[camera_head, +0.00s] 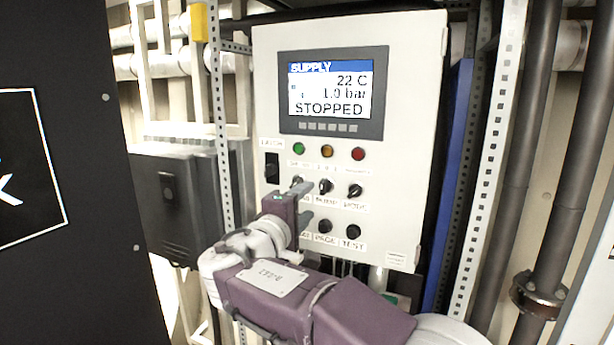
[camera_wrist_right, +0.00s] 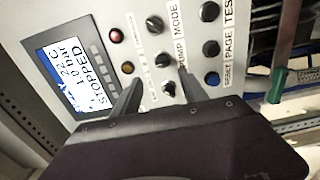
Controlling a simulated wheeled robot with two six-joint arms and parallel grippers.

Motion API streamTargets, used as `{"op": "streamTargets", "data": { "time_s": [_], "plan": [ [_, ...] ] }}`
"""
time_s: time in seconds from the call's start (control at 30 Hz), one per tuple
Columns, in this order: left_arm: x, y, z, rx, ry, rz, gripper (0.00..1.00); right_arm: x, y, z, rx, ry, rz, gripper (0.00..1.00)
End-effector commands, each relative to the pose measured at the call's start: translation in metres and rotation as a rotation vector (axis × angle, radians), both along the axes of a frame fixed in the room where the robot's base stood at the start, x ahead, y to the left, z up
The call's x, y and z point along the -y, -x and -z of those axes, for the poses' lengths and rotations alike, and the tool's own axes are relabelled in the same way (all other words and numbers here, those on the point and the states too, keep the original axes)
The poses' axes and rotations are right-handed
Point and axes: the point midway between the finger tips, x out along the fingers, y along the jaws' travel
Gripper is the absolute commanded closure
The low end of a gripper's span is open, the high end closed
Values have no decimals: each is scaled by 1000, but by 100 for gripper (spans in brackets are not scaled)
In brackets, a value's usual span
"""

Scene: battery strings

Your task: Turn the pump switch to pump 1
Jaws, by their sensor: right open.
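The pump switch (camera_head: 326,187) is the middle of three black rotary knobs on a light grey control panel (camera_head: 270,60). In the right wrist view the pump switch (camera_wrist_right: 163,60) sits beside its PUMP label, just beyond the fingertips. My right gripper (camera_head: 310,200) is open in front of the panel, at the lower left of the pump switch. In the wrist view its two fingers (camera_wrist_right: 159,77) spread toward the knob row, with the leftmost knob (camera_wrist_right: 168,88) between them. Contact with any knob cannot be told. The leftmost knob's label is partly hidden in the head view. My left gripper is not in view.
The MODE knob (camera_head: 355,191) is right of the pump switch. PAGE (camera_head: 325,226) and TEST (camera_head: 353,232) buttons sit below. Green, amber and red lamps are above, under a display (camera_head: 333,92) reading SUPPLY, 22 C, 1.0 bar, STOPPED. A dark latch (camera_head: 272,167) is at the left.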

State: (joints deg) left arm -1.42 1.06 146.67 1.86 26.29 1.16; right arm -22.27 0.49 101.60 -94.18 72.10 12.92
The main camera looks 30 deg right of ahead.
Motion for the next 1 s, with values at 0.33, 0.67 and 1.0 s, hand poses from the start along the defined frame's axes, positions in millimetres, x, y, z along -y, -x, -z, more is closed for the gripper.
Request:
{"op": "streamTargets", "data": {
  "time_s": [0.33,0.67,1.0],
  "plan": [
    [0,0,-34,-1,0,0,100,39,-31,-3,-9,1,7,49],
    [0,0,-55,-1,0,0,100,70,-59,2,-5,0,2,49],
    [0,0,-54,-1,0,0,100,70,-59,4,-3,-1,1,80]
  ]
}}
